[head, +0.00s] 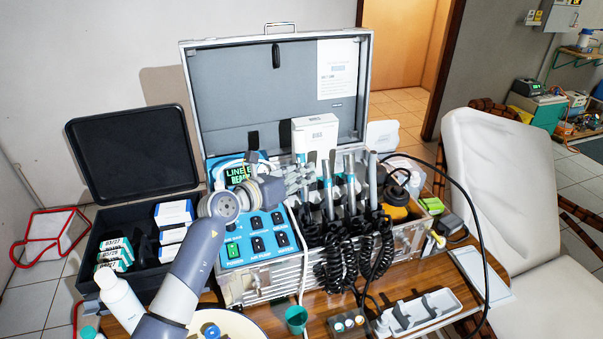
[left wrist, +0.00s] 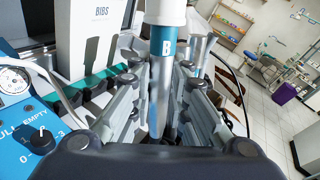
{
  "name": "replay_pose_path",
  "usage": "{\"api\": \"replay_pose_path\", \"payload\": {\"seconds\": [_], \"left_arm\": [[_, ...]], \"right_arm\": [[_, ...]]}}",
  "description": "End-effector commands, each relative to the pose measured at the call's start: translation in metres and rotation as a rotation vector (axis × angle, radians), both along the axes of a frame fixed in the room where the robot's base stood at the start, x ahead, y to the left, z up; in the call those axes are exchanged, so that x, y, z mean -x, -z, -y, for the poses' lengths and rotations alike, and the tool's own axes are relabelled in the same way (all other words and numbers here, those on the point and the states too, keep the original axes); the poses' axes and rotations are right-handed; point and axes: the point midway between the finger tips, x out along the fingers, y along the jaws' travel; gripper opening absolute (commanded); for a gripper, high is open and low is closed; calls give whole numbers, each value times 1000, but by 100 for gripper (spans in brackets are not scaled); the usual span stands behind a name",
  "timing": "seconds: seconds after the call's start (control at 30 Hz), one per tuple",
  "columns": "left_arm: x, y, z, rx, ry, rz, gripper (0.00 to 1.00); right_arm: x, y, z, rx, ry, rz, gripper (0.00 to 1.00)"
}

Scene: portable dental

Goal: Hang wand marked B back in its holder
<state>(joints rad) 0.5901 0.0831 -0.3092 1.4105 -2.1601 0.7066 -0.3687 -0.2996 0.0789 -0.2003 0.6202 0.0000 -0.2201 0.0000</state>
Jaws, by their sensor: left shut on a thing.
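The wand marked B (left wrist: 165,50) has a white upper body, a teal band with a white "B" and a grey lower shaft. It stands upright between the fingers of my left gripper (left wrist: 160,105) in the left wrist view. In the head view my left gripper (head: 308,175) reaches from the left over the control panel, at the wand row. It is shut on the wand. Black holders with coiled black hoses (head: 345,255) stand below several upright wands. Whether the wand's lower end sits in a holder is hidden. My right gripper is not in view.
The open metal case (head: 410,240) stands on a wooden table, with a blue control panel (head: 256,240) at its left. A white BIBS box (head: 314,138) stands behind the wands. A black case (head: 125,155), a white bottle (head: 121,300) and a grey tray (head: 425,312) are nearby.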

Motion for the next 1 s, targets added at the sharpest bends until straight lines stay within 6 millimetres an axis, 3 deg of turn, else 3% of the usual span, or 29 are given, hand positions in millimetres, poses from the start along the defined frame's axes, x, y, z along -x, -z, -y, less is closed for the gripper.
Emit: {"api": "replay_pose_path", "payload": {"seconds": [0.57, 1.0], "left_arm": [[1, 3, 0, 1, 0, 1, 0], [7, 22, 2, -1, -1, 1, 0]], "right_arm": [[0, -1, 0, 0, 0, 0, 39], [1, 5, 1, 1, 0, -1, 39]]}}
